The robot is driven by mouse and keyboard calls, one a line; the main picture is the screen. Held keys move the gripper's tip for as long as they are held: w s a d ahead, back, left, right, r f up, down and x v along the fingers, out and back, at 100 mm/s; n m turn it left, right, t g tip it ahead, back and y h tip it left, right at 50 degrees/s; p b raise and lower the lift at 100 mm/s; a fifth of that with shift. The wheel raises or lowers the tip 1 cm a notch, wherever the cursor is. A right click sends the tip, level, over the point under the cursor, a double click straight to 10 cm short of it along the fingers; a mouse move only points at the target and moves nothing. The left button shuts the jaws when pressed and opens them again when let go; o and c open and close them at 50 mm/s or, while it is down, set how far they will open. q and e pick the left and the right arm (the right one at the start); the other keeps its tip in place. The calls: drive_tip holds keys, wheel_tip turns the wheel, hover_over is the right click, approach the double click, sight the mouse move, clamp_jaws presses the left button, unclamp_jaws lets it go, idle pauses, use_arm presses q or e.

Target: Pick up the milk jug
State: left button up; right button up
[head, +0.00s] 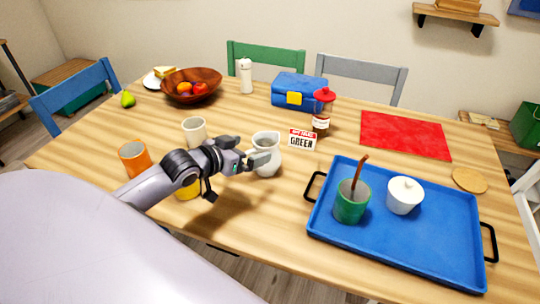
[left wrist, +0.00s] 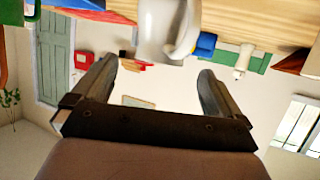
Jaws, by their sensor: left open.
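The milk jug (head: 267,153) is a white pitcher standing upright near the middle of the wooden table. My left gripper (head: 247,158) is open, with its fingertips close to the jug's left side in the head view. In the left wrist view the jug (left wrist: 162,28) shows at the top, beyond the gap between my open left fingers (left wrist: 158,65). That gap is empty, and I cannot tell whether a fingertip touches the jug. My right gripper is not in view.
A cream cup (head: 194,131), an orange cup (head: 134,158) and a partly hidden yellow cup (head: 188,190) stand around my left arm. A name card (head: 302,140) and a jar (head: 322,118) stand right of the jug. A blue tray (head: 420,243) lies front right.

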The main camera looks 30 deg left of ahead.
sight(261, 145)
use_arm(q)
drive_tip(key=shift+x, duration=3.2)
drive_tip(key=shift+s+a, duration=0.1)
drive_tip(key=c, duration=1.6)
